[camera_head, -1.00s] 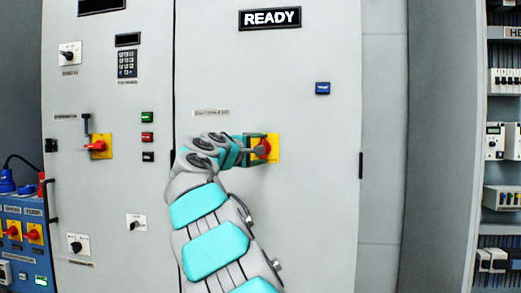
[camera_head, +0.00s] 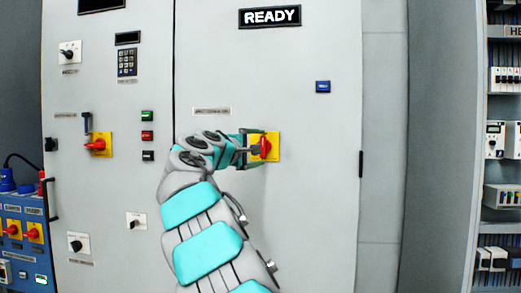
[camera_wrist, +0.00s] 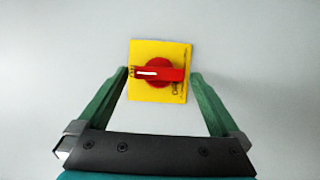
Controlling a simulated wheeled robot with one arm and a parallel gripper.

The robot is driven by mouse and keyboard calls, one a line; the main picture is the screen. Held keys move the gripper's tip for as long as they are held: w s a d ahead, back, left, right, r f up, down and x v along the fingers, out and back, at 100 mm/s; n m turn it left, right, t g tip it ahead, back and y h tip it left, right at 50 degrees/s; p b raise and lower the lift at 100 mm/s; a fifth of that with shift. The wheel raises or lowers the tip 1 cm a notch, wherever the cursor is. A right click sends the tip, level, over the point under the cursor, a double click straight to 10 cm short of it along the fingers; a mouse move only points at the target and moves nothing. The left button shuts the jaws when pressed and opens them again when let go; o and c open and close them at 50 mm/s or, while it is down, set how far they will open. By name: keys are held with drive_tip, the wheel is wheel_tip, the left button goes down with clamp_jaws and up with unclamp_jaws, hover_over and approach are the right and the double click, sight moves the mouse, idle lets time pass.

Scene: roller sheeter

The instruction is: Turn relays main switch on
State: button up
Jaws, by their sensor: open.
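A yellow switch plate (camera_head: 274,141) with a red rotary handle (camera_head: 265,147) is on the right cabinet door. The handle stands upright in the head view. In the wrist view the red handle (camera_wrist: 172,74) lies crosswise on the yellow plate (camera_wrist: 143,92). My gripper (camera_head: 256,148) is open just in front of the switch, coming from the left. In the wrist view my gripper (camera_wrist: 159,75) has one green finger on each side of the plate, apart from the handle. The label (camera_head: 212,111) above the switch is too small to read.
A second red and yellow switch (camera_head: 98,145) is on the left door, beside green, red and black buttons (camera_head: 148,135). The door around the switch is flat and clear.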

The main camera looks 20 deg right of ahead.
drive_tip(key=v, duration=0.6)
drive_tip(key=shift+b, duration=0.35)
